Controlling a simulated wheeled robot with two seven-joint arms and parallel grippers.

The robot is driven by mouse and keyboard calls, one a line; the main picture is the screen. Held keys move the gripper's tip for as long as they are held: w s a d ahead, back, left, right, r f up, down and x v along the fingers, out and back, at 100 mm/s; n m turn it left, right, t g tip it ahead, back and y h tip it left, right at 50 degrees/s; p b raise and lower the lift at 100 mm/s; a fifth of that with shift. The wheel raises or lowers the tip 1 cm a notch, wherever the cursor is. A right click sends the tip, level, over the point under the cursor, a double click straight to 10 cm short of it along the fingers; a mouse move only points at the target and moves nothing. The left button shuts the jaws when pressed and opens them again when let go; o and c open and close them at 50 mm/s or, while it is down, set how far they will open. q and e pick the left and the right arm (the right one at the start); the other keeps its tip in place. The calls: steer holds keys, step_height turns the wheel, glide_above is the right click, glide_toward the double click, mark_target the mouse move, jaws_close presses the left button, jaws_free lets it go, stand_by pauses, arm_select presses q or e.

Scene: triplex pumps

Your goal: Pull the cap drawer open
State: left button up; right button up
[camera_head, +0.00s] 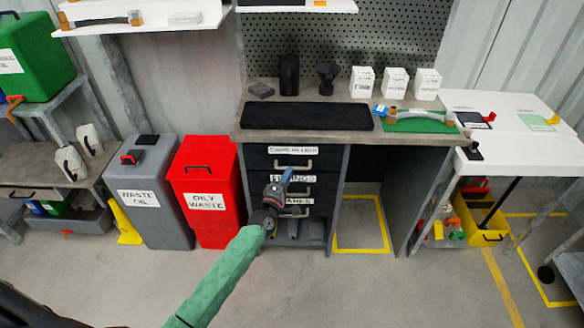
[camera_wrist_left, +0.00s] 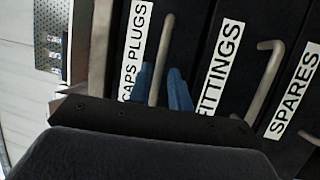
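The cap drawer (camera_head: 264,160) is the top drawer under the bench, labelled CAPS PLUGS, and looks shut. Its metal bar handle (camera_head: 294,167) also shows in the left wrist view (camera_wrist_left: 162,55). My left gripper (camera_head: 287,178) is in front of the drawers, just below that handle in the head view. In the left wrist view its two blue fingers (camera_wrist_left: 166,88) are apart, one on each side of the handle's line. I see no clear contact with the bar. My right gripper is in neither view.
The FITTINGS drawer (camera_wrist_left: 221,66) and SPARES drawer (camera_wrist_left: 296,88) lie below, each with a bar handle. A red OILY WASTE bin (camera_head: 207,180) and grey WASTE OIL bin (camera_head: 152,180) stand left. Open floor (camera_head: 365,290) lies right of my arm.

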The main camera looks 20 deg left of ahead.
arm_select(q)
steer(key=shift+x, duration=1.9)
jaws_close()
